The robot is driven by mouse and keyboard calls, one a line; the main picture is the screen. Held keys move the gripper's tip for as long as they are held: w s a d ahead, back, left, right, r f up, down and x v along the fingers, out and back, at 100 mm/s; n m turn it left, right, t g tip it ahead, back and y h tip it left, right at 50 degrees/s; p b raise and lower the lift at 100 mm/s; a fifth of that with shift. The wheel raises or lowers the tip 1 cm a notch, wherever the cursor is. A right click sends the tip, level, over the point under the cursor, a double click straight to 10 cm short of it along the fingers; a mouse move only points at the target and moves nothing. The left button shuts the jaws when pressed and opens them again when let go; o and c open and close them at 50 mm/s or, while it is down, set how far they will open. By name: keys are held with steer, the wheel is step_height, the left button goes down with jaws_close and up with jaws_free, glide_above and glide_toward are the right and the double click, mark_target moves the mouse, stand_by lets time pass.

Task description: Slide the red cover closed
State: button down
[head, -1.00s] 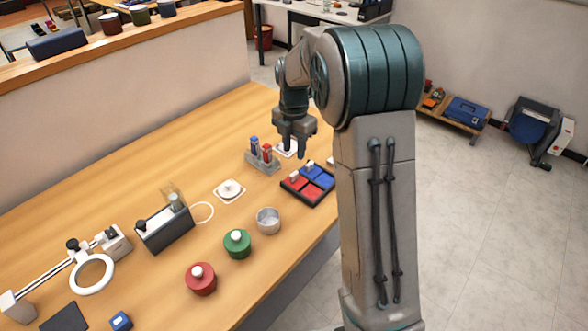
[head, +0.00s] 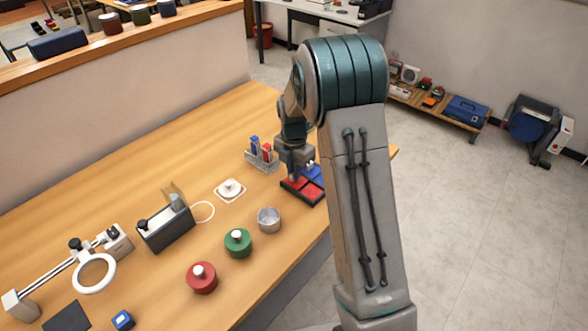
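A black tray (head: 303,202) with red and blue panels lies near the right edge of the wooden table. The red part (head: 297,190) is on its near left side, and the blue part (head: 313,174) is on its far right side. My gripper (head: 296,176) points down at the far left end of the tray.
A holder with a blue and a red tube (head: 262,154) stands close left of my gripper. A metal cup (head: 269,220), a green lidded pot (head: 238,243) and a red lidded pot (head: 202,278) stand nearer. A white disc (head: 230,189) lies left.

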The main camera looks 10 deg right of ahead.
steer(key=shift+s+d+f+b, duration=0.1)
steer(key=shift+s+d+b, duration=0.2)
steer(key=shift+s, duration=0.05)
steer(key=shift+s+d+b, duration=0.4)
steer(key=shift+s+d, duration=0.4)
steer(key=shift+s, duration=0.3)
steer(key=shift+s+d+b, duration=0.4)
steer(key=shift+s+d, duration=0.35)
steer(key=shift+s, duration=0.3)
steer(key=c, duration=1.5)
jaws_free()
steer(key=shift+s+d, duration=0.1)
steer(key=shift+o, duration=0.2)
step_height(320, 180, up, 14)
steer(key=shift+b, duration=0.3)
